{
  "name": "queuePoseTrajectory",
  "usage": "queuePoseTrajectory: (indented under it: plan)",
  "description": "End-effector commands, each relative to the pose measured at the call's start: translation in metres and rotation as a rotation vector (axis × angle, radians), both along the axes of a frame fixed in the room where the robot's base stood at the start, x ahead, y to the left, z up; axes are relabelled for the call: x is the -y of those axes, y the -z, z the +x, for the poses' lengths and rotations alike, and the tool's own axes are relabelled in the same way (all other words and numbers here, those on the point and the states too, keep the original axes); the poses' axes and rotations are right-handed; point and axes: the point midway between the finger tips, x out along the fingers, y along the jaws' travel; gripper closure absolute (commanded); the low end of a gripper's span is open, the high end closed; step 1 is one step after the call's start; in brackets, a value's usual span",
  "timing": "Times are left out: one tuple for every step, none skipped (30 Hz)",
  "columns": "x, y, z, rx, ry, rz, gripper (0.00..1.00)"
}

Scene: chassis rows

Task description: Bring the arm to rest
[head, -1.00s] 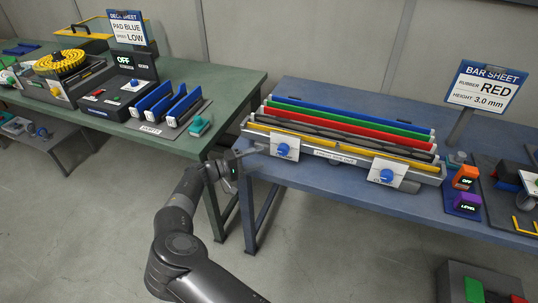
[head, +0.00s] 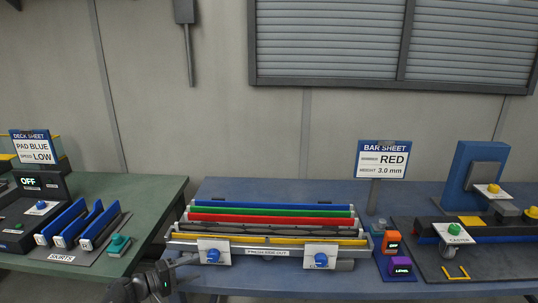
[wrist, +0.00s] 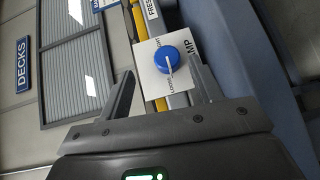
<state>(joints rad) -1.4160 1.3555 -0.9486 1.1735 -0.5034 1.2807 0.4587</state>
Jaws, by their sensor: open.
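My gripper (head: 182,261) is low in the head view, at the front left corner of the blue bench (head: 320,283). Its fingers point toward the left blue clamp knob (head: 213,256) on a white plate, with a small gap between them in that view. In the wrist view, my gripper (wrist: 160,80) has its two fingers spread apart with nothing gripped. The blue knob (wrist: 173,59) and its plate show beyond and between the fingers. Most of my arm is below the head view's lower edge.
The bar fixture (head: 270,240) holds blue, green, red and yellow bars. The bar sheet sign (head: 382,160) stands behind it. Orange and purple display boxes (head: 391,242) sit to its right. The green bench (head: 150,190) with blue skirts (head: 75,225) is at left.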

Motion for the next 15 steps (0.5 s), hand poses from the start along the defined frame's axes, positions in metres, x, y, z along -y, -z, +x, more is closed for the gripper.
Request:
queuePoseTrajectory:
  plan:
    - [0.023, -0.011, 0.01, -0.028, 0.05, 0.042, 0.41]
    - [0.036, -0.015, 0.015, -0.047, 0.076, 0.067, 0.41]
    - [0.053, -0.02, 0.02, -0.075, 0.111, 0.101, 0.41]
    - [0.066, -0.024, 0.024, -0.095, 0.136, 0.125, 0.41]
    - [0.079, -0.028, 0.027, -0.114, 0.159, 0.151, 0.41]
    - [0.095, -0.032, 0.03, -0.138, 0.19, 0.186, 0.41]
    - [0.107, -0.036, 0.031, -0.157, 0.212, 0.212, 0.41]
    - [0.119, -0.04, 0.033, -0.175, 0.233, 0.238, 0.41]
    - [0.134, -0.044, 0.034, -0.199, 0.259, 0.273, 0.41]
    - [0.145, -0.047, 0.035, -0.214, 0.278, 0.301, 0.41]
    - [0.156, -0.051, 0.035, -0.231, 0.298, 0.329, 0.41]
    - [0.17, -0.055, 0.035, -0.252, 0.321, 0.364, 0.41]
    - [0.181, -0.059, 0.034, -0.267, 0.337, 0.391, 0.41]
    - [0.191, -0.062, 0.033, -0.283, 0.353, 0.419, 0.41]
    - [0.204, -0.066, 0.031, -0.301, 0.373, 0.457, 0.41]
